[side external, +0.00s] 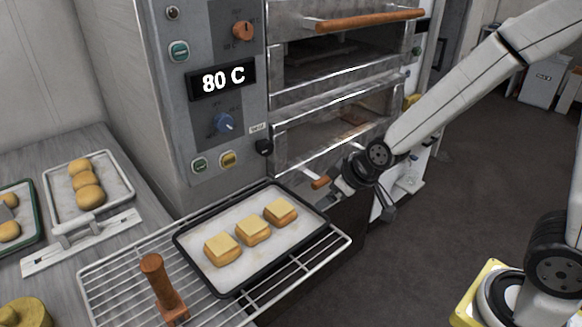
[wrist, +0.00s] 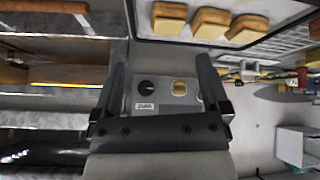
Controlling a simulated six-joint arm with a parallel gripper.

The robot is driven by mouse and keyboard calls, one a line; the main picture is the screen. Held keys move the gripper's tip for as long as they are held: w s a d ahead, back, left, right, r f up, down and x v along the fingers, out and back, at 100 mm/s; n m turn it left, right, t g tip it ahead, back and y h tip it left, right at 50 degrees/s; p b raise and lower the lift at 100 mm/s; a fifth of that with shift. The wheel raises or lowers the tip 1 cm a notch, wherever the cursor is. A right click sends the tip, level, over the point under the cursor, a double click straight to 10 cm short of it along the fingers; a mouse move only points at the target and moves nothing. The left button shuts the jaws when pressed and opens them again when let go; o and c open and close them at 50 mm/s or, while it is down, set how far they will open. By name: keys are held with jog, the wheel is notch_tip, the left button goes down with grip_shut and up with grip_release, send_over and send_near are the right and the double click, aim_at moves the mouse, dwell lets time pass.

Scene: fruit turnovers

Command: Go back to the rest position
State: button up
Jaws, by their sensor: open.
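My gripper (side external: 350,182) is in front of the lower oven, just right of the black tray's far corner. In the wrist view its two dark fingers (wrist: 163,78) are spread wide with nothing between them. Behind them shows the oven's control panel (wrist: 150,92) with a black knob and a yellow button. The black tray (side external: 238,291) holds three square pastries (side external: 253,231) on pale paper and rests on a wire rack (side external: 112,292). The pastries also show at the top of the wrist view (wrist: 210,23). My gripper appears apart from the tray.
The oven display (side external: 222,80) reads 80 C. The upper oven has a wooden handle (side external: 370,19). A wooden-handled tool (side external: 158,282) stands on the rack. A tray of buns (side external: 122,182) lies on the left counter. The floor (side external: 455,190) at right is open.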

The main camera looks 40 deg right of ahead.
jog(key=s+d+f+m+g, duration=0.2)
jog(key=s+d+m+g, duration=0.1)
jog(key=s, duration=0.6)
jog(key=shift+s+d+g+h, duration=0.3)
jog(key=shift+s+d+g, duration=0.05)
jog(key=shift+g, duration=0.25)
